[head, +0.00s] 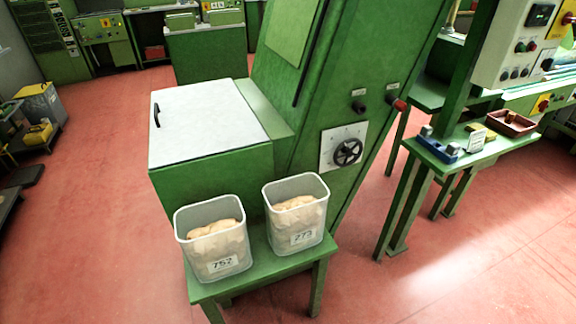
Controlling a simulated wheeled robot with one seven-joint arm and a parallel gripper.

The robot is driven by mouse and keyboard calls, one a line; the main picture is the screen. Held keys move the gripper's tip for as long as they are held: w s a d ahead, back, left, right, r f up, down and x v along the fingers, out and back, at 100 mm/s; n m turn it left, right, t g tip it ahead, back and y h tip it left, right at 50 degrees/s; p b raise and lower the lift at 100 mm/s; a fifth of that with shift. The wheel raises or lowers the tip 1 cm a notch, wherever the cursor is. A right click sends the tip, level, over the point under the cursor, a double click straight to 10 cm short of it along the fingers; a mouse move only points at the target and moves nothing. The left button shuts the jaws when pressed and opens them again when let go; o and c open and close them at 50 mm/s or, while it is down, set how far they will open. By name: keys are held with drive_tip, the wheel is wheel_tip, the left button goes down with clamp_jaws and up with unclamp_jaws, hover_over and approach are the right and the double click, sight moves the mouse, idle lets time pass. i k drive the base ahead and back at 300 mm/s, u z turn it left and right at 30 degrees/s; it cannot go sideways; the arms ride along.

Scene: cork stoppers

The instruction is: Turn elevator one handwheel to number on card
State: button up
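A black handwheel (348,152) is mounted on a white square dial plate (329,153) on the side of a tall, tilted green machine (325,95). The marks on the plate are too small to read, and I cannot tell the wheel's setting. A small white card (476,141) stands on a green side table (446,168) to the right; its writing is too small to read. No label saying elevator one can be read. My gripper is not in the head view.
Two clear bins of cork stoppers, labelled 752 (222,264) and what looks like 273 (303,238), stand on a low green stand (262,268) before the machine. A black knob (359,107) and a red knob (399,104) sit above the handwheel. Red floor (440,285) is clear at lower right.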

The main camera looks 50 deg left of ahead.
sight(343, 146)
drive_tip(key=u, duration=0.15)
drive_tip(key=i, duration=0.85)
drive_tip(key=u, duration=0.45)
